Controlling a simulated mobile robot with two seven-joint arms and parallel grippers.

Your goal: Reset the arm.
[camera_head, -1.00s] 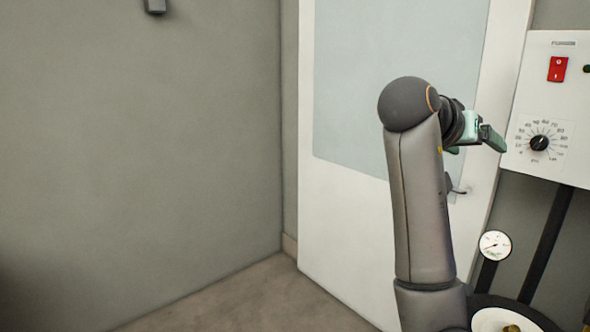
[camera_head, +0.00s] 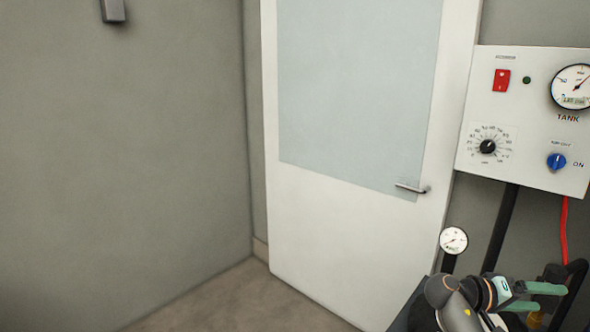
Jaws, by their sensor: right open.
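My right gripper (camera_head: 543,297) is at the bottom right of the head view, low in front of the pump equipment. Its green fingers point right and are spread apart, with nothing seen between them. My right arm is folded low, and most of it is below the picture. My left gripper is not in view.
A white control panel (camera_head: 466,150) with a red switch (camera_head: 501,80), a black dial (camera_head: 487,147), a blue knob (camera_head: 556,161) and a tank gauge (camera_head: 574,87) hangs at right. A small gauge (camera_head: 453,240) stands below. A white door (camera_head: 330,225) is behind; the left floor is clear.

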